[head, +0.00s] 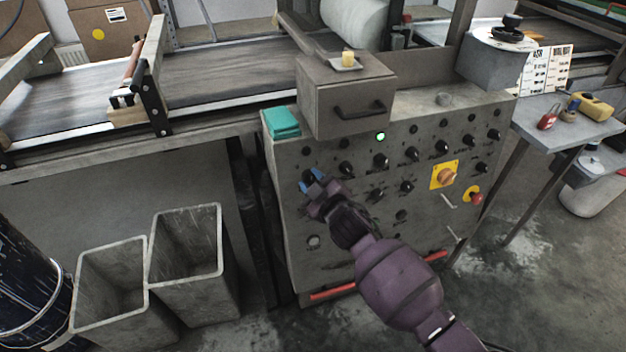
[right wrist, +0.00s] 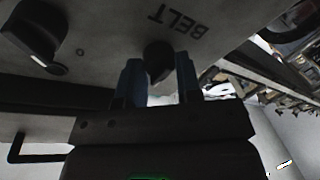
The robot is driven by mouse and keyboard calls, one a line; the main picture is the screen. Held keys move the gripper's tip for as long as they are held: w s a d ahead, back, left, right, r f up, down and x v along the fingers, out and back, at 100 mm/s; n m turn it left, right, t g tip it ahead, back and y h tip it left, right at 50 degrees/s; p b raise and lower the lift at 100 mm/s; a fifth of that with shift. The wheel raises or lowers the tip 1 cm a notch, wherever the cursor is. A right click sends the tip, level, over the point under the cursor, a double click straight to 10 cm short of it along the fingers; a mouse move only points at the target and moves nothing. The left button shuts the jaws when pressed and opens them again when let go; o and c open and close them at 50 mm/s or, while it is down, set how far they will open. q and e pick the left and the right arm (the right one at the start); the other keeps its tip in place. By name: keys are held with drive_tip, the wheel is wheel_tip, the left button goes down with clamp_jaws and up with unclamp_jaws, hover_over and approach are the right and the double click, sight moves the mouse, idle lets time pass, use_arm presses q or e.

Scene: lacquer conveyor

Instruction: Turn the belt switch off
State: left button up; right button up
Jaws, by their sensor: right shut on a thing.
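The belt switch is a black knob (right wrist: 158,60) on the grey control panel (head: 340,255), with the word BELT (right wrist: 188,20) upside down beside it in the right wrist view. My right gripper (head: 312,181) is at the panel's upper left in the head view. Its two blue fingers (right wrist: 160,82) are shut on the knob, one on each side. The knob's pointer mark is hidden, so its setting cannot be told. My left gripper is in neither view.
Several other black knobs, a lit green lamp (head: 380,136), an orange rotary switch (head: 446,175) and a red button (head: 476,198) are on the panel. A grey box (head: 345,95) stands on top beside teal cloths (head: 281,122). Two grey bins (head: 187,255) stand on the floor at left.

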drive_tip(key=n+p, duration=0.2)
drive_tip(key=n, duration=0.1)
drive_tip(key=shift+r+n+g, duration=0.3)
drive_tip(key=shift+g, duration=0.1)
drive_tip(key=shift+f+n+p, duration=0.1)
drive_tip(key=shift+n+p, duration=0.25)
drive_tip(key=shift+n, duration=0.75)
drive_tip(key=shift+f, duration=0.15)
drive_tip(key=o, duration=0.9)
drive_tip(key=shift+g, duration=0.3)
drive_tip(key=shift+s+d, duration=0.1)
